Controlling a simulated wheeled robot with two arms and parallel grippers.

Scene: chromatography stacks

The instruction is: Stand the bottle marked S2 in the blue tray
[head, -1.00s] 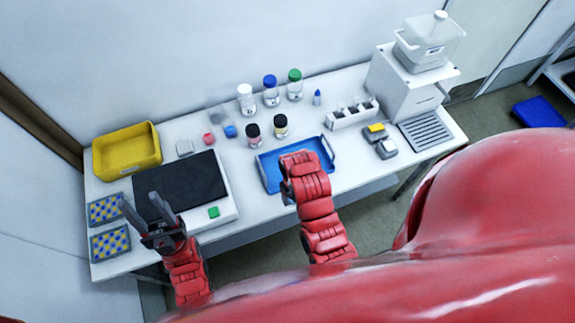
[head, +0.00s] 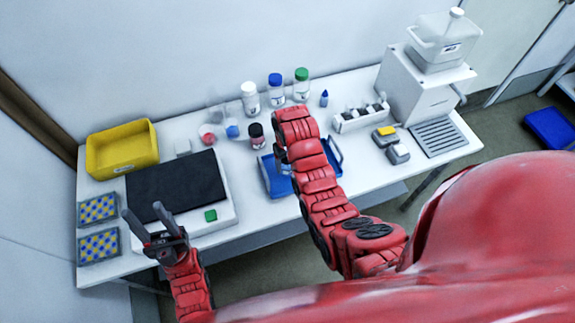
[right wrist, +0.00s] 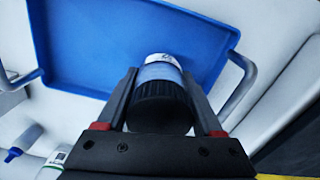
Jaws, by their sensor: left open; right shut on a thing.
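The blue tray (head: 268,178) lies near the table's front edge, partly hidden by my right arm; its floor also shows in the right wrist view (right wrist: 90,45). My right gripper (right wrist: 158,80) is shut on a black-capped bottle (right wrist: 158,100) with a white and blue label. The mark is too small to read surely. In the wrist view the bottle is cap towards me, over one side of the tray; I cannot tell whether it touches. In the head view my right gripper (head: 281,157) is mostly hidden. My left gripper (head: 142,210) is open and empty by the balance-like black plate.
A black-capped bottle (head: 257,136) stands left of my right arm. White-, blue- (head: 276,92) and green-capped (head: 301,86) bottles stand behind. A white rack (head: 358,118) and small grey boxes (head: 397,154) are right of the tray. A yellow bin (head: 122,148) is far left.

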